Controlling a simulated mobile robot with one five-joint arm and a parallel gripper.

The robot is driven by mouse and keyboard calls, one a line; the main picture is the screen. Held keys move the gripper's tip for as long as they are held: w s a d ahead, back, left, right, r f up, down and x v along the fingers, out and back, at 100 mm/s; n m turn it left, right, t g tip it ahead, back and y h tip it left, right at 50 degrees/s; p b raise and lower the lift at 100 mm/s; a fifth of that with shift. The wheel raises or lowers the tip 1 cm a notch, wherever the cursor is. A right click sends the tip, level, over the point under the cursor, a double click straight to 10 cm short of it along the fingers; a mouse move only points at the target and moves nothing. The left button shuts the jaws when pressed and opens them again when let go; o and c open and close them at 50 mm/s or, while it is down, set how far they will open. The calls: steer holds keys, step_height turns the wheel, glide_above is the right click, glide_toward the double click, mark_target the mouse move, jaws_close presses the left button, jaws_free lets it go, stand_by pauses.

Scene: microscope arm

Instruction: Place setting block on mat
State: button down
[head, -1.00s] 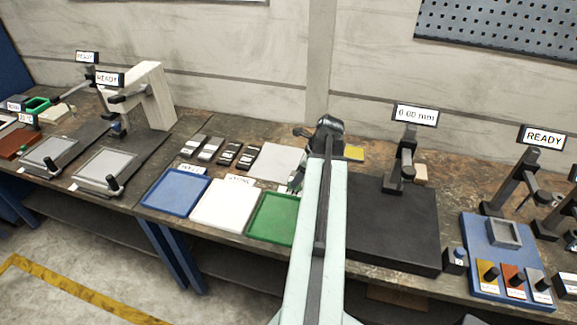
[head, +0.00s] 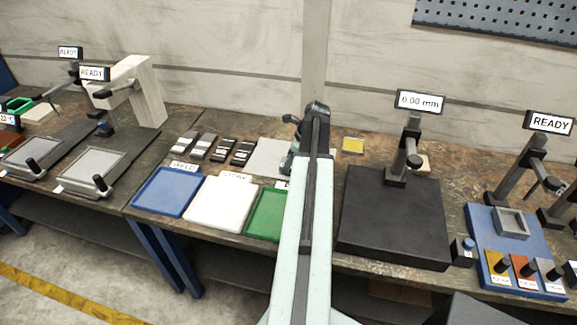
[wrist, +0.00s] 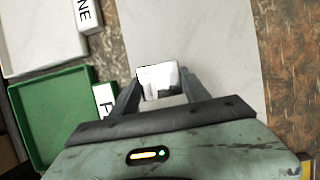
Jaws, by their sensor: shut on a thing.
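The setting block (wrist: 158,80) is a small, shiny silver-white block between the fingers of my gripper (wrist: 160,90) in the wrist view. My gripper is shut on it. The pale grey mat (wrist: 210,40) lies behind and below the block in the wrist view; whether the block touches it I cannot tell. In the head view the mat (head: 264,156) lies on the bench, partly covered by my arm. My gripper (head: 289,166) is at the mat's right side there, and the block is hidden.
Blue (head: 168,190), white (head: 216,204) and green (head: 264,214) trays line the front edge left of my arm. Several small grey and black blocks (head: 220,148) lie left of the mat. A gauge stand with a black base (head: 393,218) stands right. A yellow pad (head: 353,145) lies behind.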

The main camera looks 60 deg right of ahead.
steer(key=shift+r, duration=0.1)
steer(key=c, duration=0.5)
jaws_free()
steer(key=shift+s+r+p, duration=0.15)
steer(key=shift+r+p, duration=0.2)
steer(key=shift+p, duration=0.1)
steer(key=p+v, duration=1)
steer(key=v, duration=0.1)
steer(key=shift+s+r, duration=0.15)
